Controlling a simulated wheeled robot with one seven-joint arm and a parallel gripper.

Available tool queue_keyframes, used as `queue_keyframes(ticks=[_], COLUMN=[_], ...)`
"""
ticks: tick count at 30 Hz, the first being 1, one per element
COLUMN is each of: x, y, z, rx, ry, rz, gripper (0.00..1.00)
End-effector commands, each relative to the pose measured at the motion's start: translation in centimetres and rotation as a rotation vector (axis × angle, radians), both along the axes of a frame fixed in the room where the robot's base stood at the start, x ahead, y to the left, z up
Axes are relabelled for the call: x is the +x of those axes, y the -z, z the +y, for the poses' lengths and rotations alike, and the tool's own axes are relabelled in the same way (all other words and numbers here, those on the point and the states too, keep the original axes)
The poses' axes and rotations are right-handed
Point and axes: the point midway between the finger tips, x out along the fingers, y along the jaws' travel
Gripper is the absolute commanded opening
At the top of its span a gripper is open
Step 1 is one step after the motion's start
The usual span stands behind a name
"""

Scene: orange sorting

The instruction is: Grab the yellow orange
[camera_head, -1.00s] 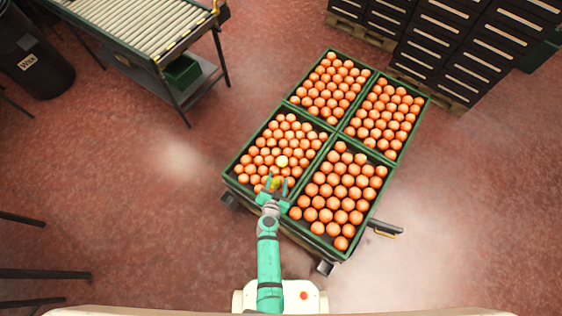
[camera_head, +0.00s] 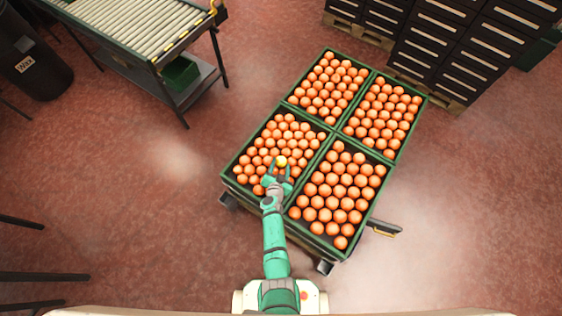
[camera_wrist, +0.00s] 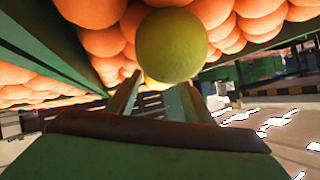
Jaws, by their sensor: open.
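A yellow orange (camera_head: 281,161) lies among ordinary oranges in the near-left crate (camera_head: 231,160). My gripper (camera_head: 278,170) is over that crate's near side, its fingers open and pointing at the yellow orange. In the wrist view a yellow-green orange (camera_wrist: 171,45) looms large just beyond and above the open fingers (camera_wrist: 155,90). A smaller yellow patch (camera_wrist: 153,81) shows behind it between the fingers; I cannot tell whether it is a second yellow fruit. The fingers hold nothing that I can see.
Three more green crates of oranges adjoin it on the same cart, whose handle (camera_head: 384,228) sticks out at the right. A roller conveyor (camera_head: 140,30) stands at the upper left, dark stacked crates (camera_head: 450,50) at the upper right.

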Motion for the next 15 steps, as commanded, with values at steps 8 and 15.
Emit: queue_keyframes(ticks=[8, 15], x=[1.38, 1.4], y=[0.86, 0.87], z=[-0.25, -0.56], rx=[-0.001, 0.001], ry=[0.0, 0.006], rz=[0.002, 0.002], gripper=[0.47, 0.44])
